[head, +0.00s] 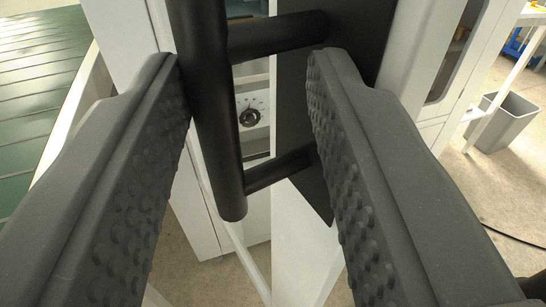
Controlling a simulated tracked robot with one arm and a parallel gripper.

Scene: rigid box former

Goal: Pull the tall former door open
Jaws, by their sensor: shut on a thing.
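The tall door's black bar handle (208,120) stands between the two fingers of my gripper (248,75). Two short arms join it to a black plate (350,60) on a pale upright door frame (302,245). The left finger meets the bar's left side. The right finger lies across the black plate and covers part of it. My gripper is shut on the handle, with a wide space still between its fingers. The upper end of the handle and most of the door are out of view.
A control panel with a dark round knob (250,116) shows behind the handle. A green slatted conveyor surface (40,95) is at the left. A grey bin (500,122) stands on the floor at the right, with a dark cable (510,238) nearer.

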